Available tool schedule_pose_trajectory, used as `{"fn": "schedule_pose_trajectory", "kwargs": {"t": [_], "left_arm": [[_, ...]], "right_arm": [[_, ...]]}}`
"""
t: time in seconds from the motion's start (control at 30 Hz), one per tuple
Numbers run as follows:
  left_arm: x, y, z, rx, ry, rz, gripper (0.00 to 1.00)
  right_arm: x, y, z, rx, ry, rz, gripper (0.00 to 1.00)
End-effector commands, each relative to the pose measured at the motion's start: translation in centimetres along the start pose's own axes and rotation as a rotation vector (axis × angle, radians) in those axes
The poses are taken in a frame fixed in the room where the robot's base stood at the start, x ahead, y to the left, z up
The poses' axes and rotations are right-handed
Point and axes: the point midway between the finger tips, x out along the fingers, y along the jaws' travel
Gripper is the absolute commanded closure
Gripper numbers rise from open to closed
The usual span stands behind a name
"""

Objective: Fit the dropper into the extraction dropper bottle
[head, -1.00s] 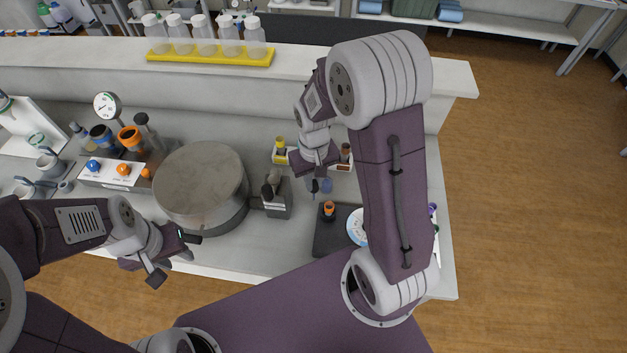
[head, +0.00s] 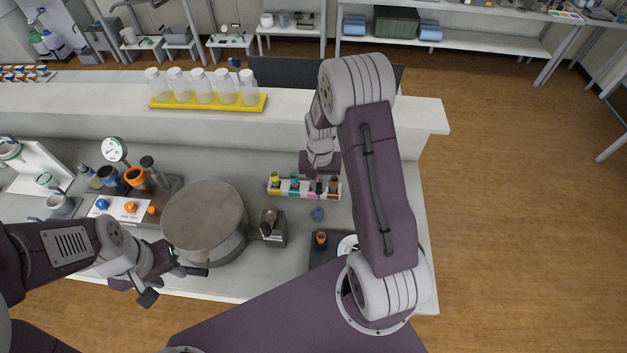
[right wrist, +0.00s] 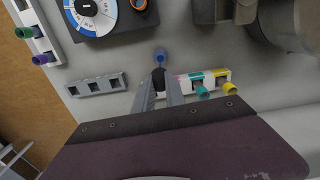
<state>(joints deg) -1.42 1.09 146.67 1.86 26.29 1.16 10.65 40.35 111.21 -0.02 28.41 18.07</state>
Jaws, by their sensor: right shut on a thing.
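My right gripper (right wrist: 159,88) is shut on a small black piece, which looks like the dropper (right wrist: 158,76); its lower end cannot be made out. In the head view this gripper (head: 319,179) is over the small white rack (head: 273,190). I cannot tell which is the extraction dropper bottle, or whether the dropper touches one. My left gripper (head: 172,283) is open and empty beside the large round vessel.
The grey round vessel (head: 203,220) and a small grey device (head: 271,229) stand left. A grey slotted rack (right wrist: 95,85) is close by.

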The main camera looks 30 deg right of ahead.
Motion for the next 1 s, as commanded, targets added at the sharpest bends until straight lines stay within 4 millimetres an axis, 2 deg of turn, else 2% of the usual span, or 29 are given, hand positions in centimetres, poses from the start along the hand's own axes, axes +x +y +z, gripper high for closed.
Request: {"fn": "schedule_pose_trajectory", "kwargs": {"t": [0.27,0.7,1.0], "left_arm": [[0.0,0.0,0.0,0.0,0.0,0.0,0.64],[2.9,-0.1,0.3,0.0,0.0,0.0,0.64],[2.7,-0.1,0.3,0.0,0.0,0.0,0.64]], "right_arm": [[0.1,0.0,0.0,-0.002,0.0,0.0,0.96],[4.0,0.0,0.0,-0.002,0.0,0.0,0.96],[3.9,0.0,0.0,-0.002,0.0,0.0,0.96]]}}
